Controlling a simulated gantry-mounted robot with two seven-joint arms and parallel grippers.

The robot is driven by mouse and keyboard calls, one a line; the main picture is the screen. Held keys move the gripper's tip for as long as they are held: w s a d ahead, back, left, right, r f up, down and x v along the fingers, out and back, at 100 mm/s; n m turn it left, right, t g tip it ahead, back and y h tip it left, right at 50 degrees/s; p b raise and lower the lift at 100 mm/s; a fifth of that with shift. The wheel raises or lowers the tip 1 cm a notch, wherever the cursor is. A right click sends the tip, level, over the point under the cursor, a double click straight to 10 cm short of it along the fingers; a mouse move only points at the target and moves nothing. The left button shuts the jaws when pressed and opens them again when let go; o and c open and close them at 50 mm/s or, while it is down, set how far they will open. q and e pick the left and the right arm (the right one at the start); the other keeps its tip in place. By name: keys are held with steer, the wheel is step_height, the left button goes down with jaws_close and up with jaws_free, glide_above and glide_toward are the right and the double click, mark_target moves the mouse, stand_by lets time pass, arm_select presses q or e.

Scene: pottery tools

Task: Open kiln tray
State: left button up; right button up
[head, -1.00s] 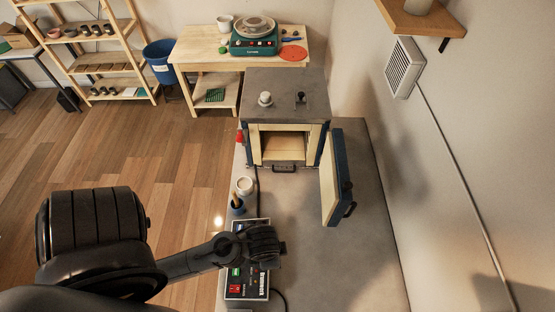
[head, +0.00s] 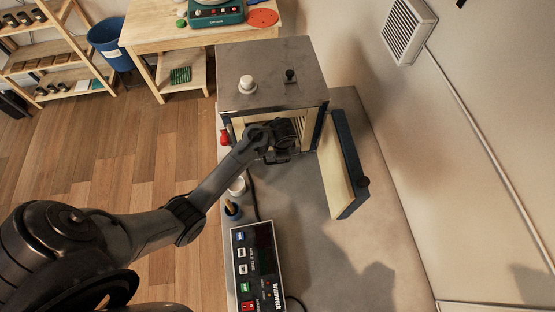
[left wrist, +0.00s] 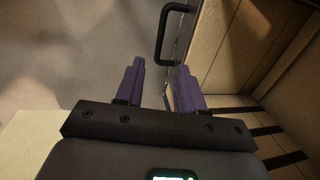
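The kiln (head: 268,75) is a grey metal box on the grey bench, with its door (head: 348,165) swung open to the right. The black tray handle (head: 276,160) sits at the lower front of its opening and also shows in the left wrist view (left wrist: 162,38). My left gripper (head: 284,134) is in front of the opening, just above the handle. Its two purple fingers (left wrist: 160,82) are apart with nothing between them, and the handle lies beyond their tips, not touching. My arm hides much of the kiln's inside. My right gripper is not in view.
A control box (head: 257,265) with buttons and a cable stands on the bench nearer me. The wall is at the right; the bench between box and door is clear.

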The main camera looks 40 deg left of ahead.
arm_select(q)
steer(key=f, duration=0.3)
steer(key=a+f+b, duration=0.1)
steer(key=f, duration=0.2)
steer(key=w+f, duration=0.1)
steer(key=f, duration=0.2)
steer(key=shift+a+f, duration=0.3)
jaws_close()
